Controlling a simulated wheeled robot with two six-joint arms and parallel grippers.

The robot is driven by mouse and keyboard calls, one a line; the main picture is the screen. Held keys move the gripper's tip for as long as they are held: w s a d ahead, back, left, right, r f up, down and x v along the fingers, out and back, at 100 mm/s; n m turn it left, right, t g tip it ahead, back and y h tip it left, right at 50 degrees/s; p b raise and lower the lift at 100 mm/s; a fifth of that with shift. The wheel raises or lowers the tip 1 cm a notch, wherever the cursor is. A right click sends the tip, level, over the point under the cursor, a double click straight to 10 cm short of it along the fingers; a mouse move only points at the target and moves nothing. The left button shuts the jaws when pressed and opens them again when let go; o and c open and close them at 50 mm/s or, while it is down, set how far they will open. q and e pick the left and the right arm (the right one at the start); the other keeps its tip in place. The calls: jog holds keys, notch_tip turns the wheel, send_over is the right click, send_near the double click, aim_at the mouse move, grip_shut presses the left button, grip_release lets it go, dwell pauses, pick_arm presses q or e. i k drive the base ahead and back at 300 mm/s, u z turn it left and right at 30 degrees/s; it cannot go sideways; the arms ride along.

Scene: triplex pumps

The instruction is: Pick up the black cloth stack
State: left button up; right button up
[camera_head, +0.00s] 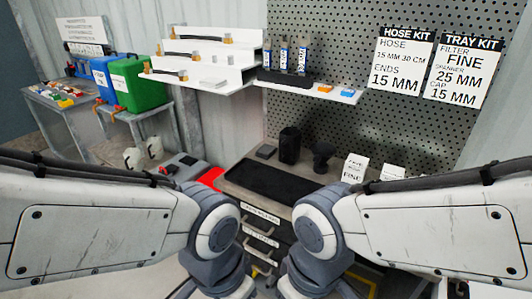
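A small flat black square thing (266,151), which looks like the black cloth stack, lies at the back left of the workbench top (238,172). It is small in the picture, so single folds cannot be made out. It is beside a taller black cylinder (289,145) and behind a black tray or mat. Both of my arms reach in from the sides and bend down at the bottom middle. My left and right grippers are below the picture edge, so their fingers do not show. Nothing covers the black square thing.
A black flared thing (323,156) and small white labelled boxes (355,166) stand to the right. Above hang a white stepped shelf (205,60) and a pegboard (340,120). Red and grey boxes (190,172) are left of the bench.

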aim_at(266, 151)
jog(key=u, duration=0.5)
jog(key=i, duration=1.55)
jog(key=u, duration=0.05)
